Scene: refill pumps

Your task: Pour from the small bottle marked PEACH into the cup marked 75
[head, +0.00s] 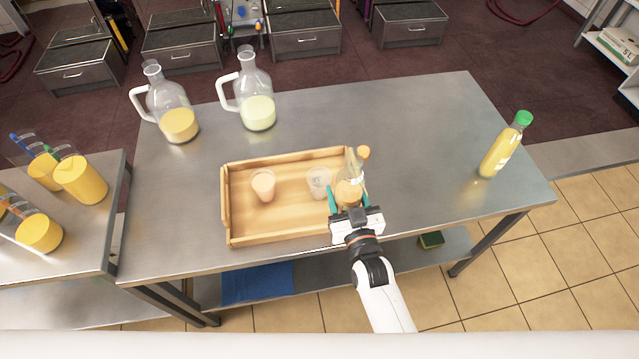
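A small clear bottle (349,192) with amber liquid and an orange cap stands at the right end of the wooden tray. Its label is too small to read, so I cannot tell whether it says PEACH. My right gripper (349,199) has its teal fingers on both sides of this bottle and seems closed on it. A clear, empty-looking cup (318,184) stands just left of the bottle. A cup with peach-coloured content (263,186) stands further left in the tray. No number is readable on either cup. My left gripper is not in view.
The wooden tray (226,207) has raised walls. Two handled glass jugs, one yellow (179,124) and one pale green (257,112), stand behind it. A green-capped bottle (499,153) stands at the right. Yellow containers (80,180) fill the left side table.

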